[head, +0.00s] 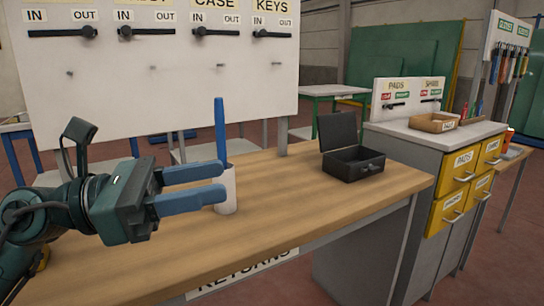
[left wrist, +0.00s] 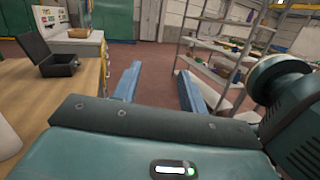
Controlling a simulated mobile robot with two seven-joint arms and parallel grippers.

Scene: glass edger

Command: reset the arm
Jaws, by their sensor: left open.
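My left gripper (head: 192,187) reaches in from the left in the head view, above the wooden table. Its two blue fingers are apart with nothing between them. The open fingers also show in the left wrist view (left wrist: 158,88), with red floor beyond them. In the head view the fingers lie in front of a white cup (head: 229,192) that holds an upright blue stick (head: 220,130). I cannot tell whether the fingers touch the cup. My right gripper is in neither view.
A black box (head: 353,162) with its lid up stands on the table (head: 290,215), right of the cup. A white board with sliding levers (head: 160,70) stands behind the table. A cabinet with yellow drawers (head: 452,210) is at the right. Shelving (left wrist: 215,60) shows in the left wrist view.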

